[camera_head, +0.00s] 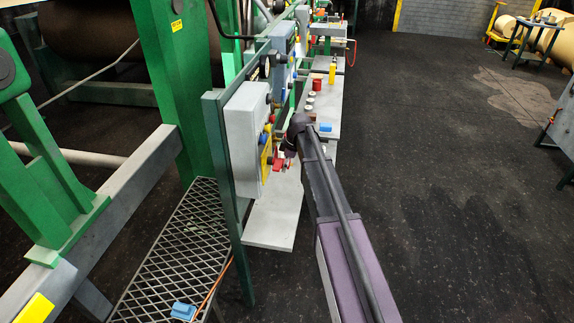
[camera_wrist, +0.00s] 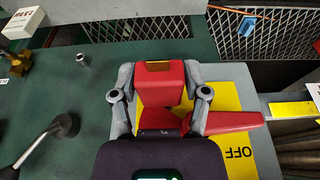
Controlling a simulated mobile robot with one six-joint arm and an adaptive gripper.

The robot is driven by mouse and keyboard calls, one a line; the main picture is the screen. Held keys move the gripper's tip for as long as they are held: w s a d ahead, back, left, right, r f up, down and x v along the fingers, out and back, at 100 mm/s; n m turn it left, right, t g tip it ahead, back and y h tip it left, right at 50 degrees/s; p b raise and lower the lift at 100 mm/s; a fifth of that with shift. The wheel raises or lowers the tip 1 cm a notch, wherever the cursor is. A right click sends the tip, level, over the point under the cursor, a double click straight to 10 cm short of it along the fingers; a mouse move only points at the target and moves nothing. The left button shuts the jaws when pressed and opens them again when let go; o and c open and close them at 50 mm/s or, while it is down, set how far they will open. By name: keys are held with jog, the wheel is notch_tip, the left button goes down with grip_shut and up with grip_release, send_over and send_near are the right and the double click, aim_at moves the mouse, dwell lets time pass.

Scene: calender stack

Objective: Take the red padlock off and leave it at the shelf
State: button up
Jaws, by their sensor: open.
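A red padlock (camera_wrist: 165,85) with a brass-coloured patch lies between the two grey fingers of my gripper (camera_wrist: 160,78) in the wrist view. The fingers are open on either side of it; whether they touch it I cannot tell. Behind it are a yellow plate (camera_wrist: 236,92) marked OFF and a red handle (camera_wrist: 232,122) pointing right. The shackle is hidden. In the head view my gripper (camera_head: 287,152) is at the front of the grey switch box (camera_head: 246,125), by small red parts. A grey shelf (camera_head: 270,222) is below the box.
A grey bench (camera_head: 318,140) beyond the box carries a red can (camera_head: 317,84), a yellow bottle (camera_head: 332,73) and a blue block (camera_head: 325,127). A mesh platform (camera_head: 170,245) is at the left.

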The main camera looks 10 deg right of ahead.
jog(key=shift+c, duration=0.2)
grip_shut()
jog(key=shift+s+d, duration=0.15)
jog(key=shift+d, duration=0.2)
jog(key=shift+s+d, duration=0.2)
jog(key=shift+d, duration=0.3)
jog(key=shift+s+d, duration=0.2)
jog(key=shift+d, duration=0.3)
jog(key=shift+s+d, duration=0.3)
jog(key=shift+d, duration=0.5)
jog(key=shift+f, duration=0.15)
dwell(0.4)
jog(key=s+b+x, duration=0.1)
jog(key=b+x, duration=0.9)
jog(key=s+d+b+x, duration=0.1)
jog(key=s+b+x, duration=0.1)
jog(key=b+x, duration=0.9)
jog(key=shift+s+f, duration=0.3)
jog(key=shift+f, duration=0.1)
